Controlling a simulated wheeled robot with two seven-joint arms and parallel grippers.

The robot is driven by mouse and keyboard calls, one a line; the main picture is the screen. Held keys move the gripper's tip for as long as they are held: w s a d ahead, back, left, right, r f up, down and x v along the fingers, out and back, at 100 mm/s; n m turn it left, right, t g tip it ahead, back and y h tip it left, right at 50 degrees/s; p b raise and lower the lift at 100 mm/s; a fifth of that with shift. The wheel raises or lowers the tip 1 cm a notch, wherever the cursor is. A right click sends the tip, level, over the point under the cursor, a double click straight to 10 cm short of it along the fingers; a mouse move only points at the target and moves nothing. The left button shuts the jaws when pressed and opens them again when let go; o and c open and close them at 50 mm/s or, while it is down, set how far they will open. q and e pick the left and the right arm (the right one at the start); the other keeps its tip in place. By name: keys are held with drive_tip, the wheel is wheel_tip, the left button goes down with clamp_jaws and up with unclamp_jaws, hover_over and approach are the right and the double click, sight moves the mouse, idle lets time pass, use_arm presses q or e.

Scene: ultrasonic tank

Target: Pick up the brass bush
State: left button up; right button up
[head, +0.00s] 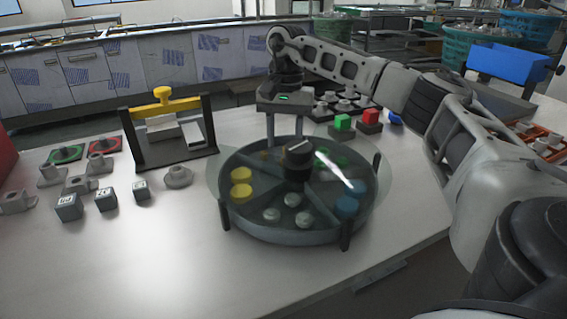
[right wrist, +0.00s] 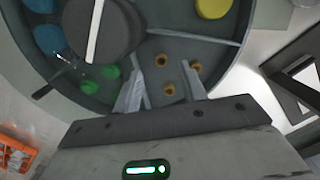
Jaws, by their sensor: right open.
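Several small brass bushes lie in one compartment of the round dark tank (head: 290,236). In the right wrist view three show: one brass bush (right wrist: 161,61) at the left, one (right wrist: 196,67) at the right, one (right wrist: 169,90) nearest the gripper. My right gripper (right wrist: 161,66) is open, its two fingers on either side of the bushes, holding nothing. In the head view my right gripper (head: 285,138) points down over the tank's far side, and the bushes (head: 265,155) are small and partly obscured. The fingertips' height above them is unclear. My left gripper is out of view.
Other compartments hold yellow discs (head: 241,183), grey pieces (head: 292,200), blue discs (head: 347,206) and green pieces (right wrist: 100,78). A dark hub (head: 298,165) stands mid-tank.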

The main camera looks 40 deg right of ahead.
wheel_tip(320, 180, down, 4)
drive_tip(key=shift+a+f, duration=0.15)
clamp_jaws()
